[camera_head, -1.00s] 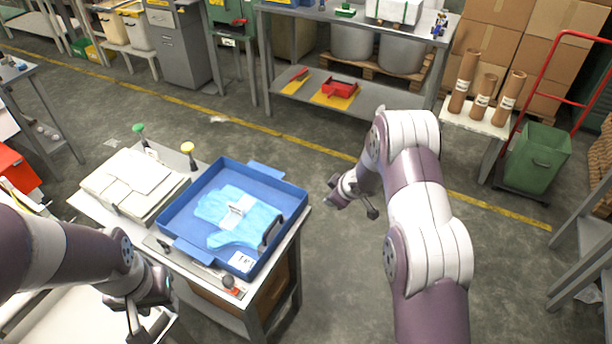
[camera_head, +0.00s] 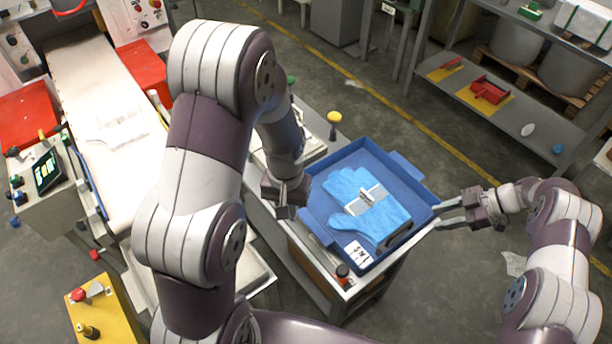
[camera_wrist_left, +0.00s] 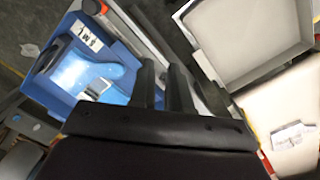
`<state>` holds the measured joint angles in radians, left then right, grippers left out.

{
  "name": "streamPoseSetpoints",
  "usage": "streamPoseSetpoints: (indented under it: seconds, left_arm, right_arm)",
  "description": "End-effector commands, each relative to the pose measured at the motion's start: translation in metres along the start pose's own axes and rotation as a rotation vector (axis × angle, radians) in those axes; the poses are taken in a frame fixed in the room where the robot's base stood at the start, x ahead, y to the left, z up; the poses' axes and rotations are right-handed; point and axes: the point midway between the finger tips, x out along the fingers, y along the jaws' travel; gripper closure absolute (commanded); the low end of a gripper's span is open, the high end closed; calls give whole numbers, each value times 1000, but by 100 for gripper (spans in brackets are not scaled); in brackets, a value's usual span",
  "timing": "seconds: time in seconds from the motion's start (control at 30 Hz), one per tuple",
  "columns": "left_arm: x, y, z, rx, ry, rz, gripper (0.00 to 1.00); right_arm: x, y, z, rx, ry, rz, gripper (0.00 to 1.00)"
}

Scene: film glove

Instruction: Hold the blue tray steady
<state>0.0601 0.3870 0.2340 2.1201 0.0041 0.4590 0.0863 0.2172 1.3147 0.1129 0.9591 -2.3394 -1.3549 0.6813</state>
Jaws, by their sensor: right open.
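The blue tray (camera_head: 330,232) sits on a small work table, with light blue gloves (camera_head: 368,205) under a white paper band lying inside it. A white label (camera_head: 357,252) is at its near corner. My right gripper (camera_head: 440,214) is open at the tray's right corner, fingers pointing at the rim; I cannot tell whether they touch it. My left gripper (camera_head: 284,212) is beside the tray's left side, pointing down. In the left wrist view its fingers (camera_wrist_left: 162,80) are apart with nothing seen between them, and the tray (camera_wrist_left: 45,65) is to their left.
A yellow-topped knob (camera_head: 334,117) stands behind the tray. A conveyor belt (camera_head: 105,120) and a control box with a screen (camera_head: 48,170) are at the left. A metal shelf (camera_head: 510,100) stands at the back right. Grey floor between is open.

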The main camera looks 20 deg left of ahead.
Motion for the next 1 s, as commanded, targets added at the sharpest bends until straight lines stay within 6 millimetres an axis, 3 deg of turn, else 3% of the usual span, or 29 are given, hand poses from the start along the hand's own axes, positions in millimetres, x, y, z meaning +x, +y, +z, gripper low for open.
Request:
streamPoseSetpoints:
  seconds: [0.1,0.23,0.33,0.43,0.57,0.67,1.0]
  left_arm:
    - [50,-7,-59,-203,-27,-3,83]
    - [89,-14,-110,-439,-17,-2,83]
    - [98,-15,-142,-601,16,8,83]
    - [84,-14,-170,-745,64,29,83]
    - [88,-14,-167,-844,49,26,83]
    - [102,-14,-168,-856,48,26,83]
    - [182,-14,-173,-852,51,27,83]
  right_arm:
    - [0,0,0,0,0,1,57]
    - [0,0,0,0,0,1,57]
    - [0,0,0,0,0,1,57]
    - [0,0,0,0,0,1,57]
    - [0,0,0,0,0,1,57]
    - [0,0,0,0,0,1,57]
    - [0,0,0,-1,0,1,57]
